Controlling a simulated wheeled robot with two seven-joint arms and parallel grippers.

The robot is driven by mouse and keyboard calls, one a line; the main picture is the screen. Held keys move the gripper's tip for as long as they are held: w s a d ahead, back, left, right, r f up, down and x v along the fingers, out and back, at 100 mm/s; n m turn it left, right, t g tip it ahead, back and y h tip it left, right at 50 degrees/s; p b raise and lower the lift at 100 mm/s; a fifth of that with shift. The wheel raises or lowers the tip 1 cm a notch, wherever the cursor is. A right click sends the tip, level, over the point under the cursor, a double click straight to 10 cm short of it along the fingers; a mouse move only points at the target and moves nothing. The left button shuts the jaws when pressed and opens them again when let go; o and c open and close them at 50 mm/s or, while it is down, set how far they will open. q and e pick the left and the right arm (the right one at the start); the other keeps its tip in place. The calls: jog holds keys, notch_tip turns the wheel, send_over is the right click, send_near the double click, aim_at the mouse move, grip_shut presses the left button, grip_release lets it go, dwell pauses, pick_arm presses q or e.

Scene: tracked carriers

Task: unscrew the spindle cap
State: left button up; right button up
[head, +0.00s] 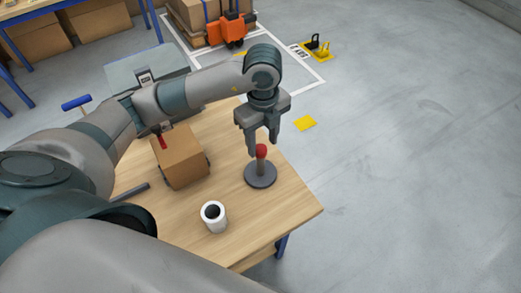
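The spindle is a short grey post on a round dark base (260,175), standing upright near the right edge of the wooden table. Its red spindle cap (262,151) is on top of the post. My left gripper (262,146) points down directly over the spindle. Its two fingers are spread apart, with the cap between or just below the tips. I see no clear grip on the cap; whether a finger touches it is too small to tell. My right gripper is not in view.
On the table (245,235), a cardboard box (181,158) stands left of the spindle and a white hollow cylinder (214,217) stands at the front. An orange machine (230,29) and a loaded pallet are on the floor behind. The floor to the right is mostly clear.

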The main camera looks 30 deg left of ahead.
pick_arm(q)
jog(key=m+b, duration=0.4)
jog(key=m, duration=0.1)
jog(key=m+b, duration=0.2)
jog(key=shift+w+f+m, duration=0.1)
jog(key=shift+f+m, duration=0.2)
jog(key=shift+m, duration=0.1)
jog(key=shift+r+m+b, duration=0.15)
jog(key=shift+m+b, duration=0.4)
jog(key=shift+m, duration=0.15)
jog(key=shift+r, duration=0.15)
